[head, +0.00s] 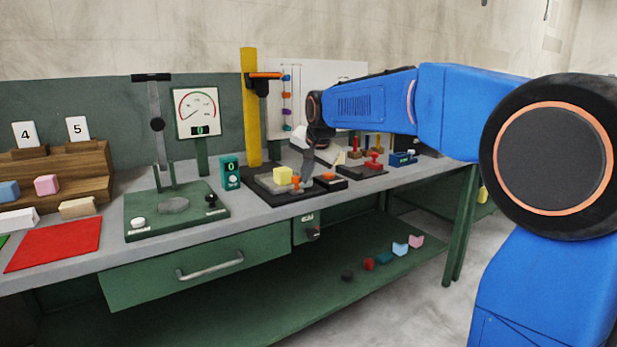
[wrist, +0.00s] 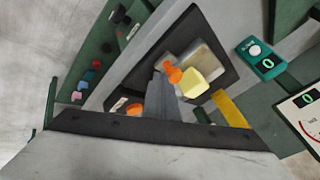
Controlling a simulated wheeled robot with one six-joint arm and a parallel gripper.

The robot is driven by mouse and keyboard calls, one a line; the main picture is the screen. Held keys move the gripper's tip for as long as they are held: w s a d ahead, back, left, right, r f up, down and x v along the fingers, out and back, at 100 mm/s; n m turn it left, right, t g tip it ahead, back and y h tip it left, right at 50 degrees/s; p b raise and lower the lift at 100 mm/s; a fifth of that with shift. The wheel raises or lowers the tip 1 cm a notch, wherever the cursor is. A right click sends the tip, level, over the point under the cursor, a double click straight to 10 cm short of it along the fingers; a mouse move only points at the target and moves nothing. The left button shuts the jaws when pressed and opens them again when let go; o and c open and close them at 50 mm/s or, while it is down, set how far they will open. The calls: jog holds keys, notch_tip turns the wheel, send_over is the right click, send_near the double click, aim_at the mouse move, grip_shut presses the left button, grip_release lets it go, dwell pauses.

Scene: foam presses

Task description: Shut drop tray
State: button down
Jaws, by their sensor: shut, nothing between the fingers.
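The black-based press station (head: 268,190) stands on the bench below the yellow post, with a grey plate, a pale yellow block (head: 283,175) and orange knobs. No readable label marks which part is the drop tray; the grey plate (wrist: 212,57) on the black base may be it. My gripper (head: 304,180) is shut and empty, pointing down over this station. In the wrist view my gripper (wrist: 167,82) ends close by an orange knob (wrist: 173,73) beside the yellow block (wrist: 196,83); I cannot tell whether it touches the knob.
A teal counter box (head: 230,172) and a green lever press base (head: 177,212) stand to the left. A green drawer (head: 150,280) with a handle is under the bench. A yellow post (head: 250,110) rises behind the station. Several foam pieces lie on the lower shelf (head: 300,300).

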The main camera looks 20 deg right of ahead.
aim_at(284, 167)
jog(key=w+a, duration=0.1)
jog(key=w, duration=0.3)
jog(key=w+a, duration=0.1)
jog(key=w, duration=0.3)
jog(key=w+a, duration=0.2)
jog(key=w, duration=0.3)
jog(key=shift+a, duration=0.1)
jog(key=shift+w+a+r, duration=0.1)
jog(key=shift+w, duration=0.2)
